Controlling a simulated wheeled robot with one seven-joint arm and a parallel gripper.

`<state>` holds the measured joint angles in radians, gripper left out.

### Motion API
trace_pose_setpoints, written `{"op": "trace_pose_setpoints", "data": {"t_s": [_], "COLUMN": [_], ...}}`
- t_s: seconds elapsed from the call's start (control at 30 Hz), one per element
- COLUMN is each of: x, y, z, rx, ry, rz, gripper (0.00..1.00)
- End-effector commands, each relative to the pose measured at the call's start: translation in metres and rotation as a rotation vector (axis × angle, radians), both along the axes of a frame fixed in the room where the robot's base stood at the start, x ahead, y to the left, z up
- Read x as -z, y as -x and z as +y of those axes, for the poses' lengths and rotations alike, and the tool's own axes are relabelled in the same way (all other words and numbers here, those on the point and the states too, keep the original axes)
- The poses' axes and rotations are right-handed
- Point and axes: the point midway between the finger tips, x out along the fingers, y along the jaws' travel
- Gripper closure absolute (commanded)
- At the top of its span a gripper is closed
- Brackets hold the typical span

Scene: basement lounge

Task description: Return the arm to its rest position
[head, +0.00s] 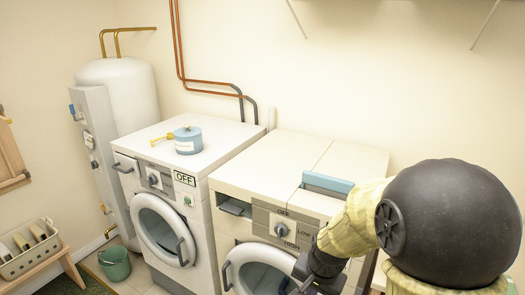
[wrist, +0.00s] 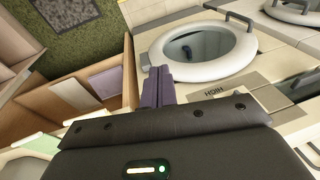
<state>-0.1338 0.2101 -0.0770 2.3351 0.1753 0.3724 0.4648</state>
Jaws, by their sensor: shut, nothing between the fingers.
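My gripper (wrist: 157,85) is shut and empty. In the wrist view its two dark fingers stand together in front of the dial-marked machine's face, left of its round door (wrist: 204,50). In the head view my arm comes in from the right, and its dark wrist end hangs low before the right-hand machine (head: 265,228). The fingertips cannot be made out there. The arm's bulky dark joint and pale yellow sleeve cover the lower right of that view.
A left-hand machine (head: 158,215) stands beside it, bearing a blue pot (head: 188,142). A water heater (head: 125,92), green bucket (head: 114,263) and bench-top basket (head: 30,249) are further left. A wooden open box (wrist: 95,72) lies near my fingers in the wrist view.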

Motion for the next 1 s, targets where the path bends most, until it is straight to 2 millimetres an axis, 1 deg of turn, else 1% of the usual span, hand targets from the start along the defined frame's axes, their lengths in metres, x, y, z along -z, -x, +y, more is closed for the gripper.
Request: {"op": "trace_pose_setpoints", "data": {"t_s": [0.03, 0.2, 0.33, 0.47, 1.0], "x": [-0.009, -0.023, -0.028, -0.028, -0.027], "y": [0.014, 0.055, 0.076, 0.083, 0.082], "z": [-0.007, -0.024, -0.032, -0.034, -0.034], "rx": [-0.075, -0.348, -0.492, -0.542, -0.54], "ry": [0.025, 0.119, 0.17, 0.188, 0.187], "rz": [-0.007, -0.019, -0.022, -0.022, -0.022], "gripper": [1.0, 1.0, 1.0, 1.0, 1.0]}}
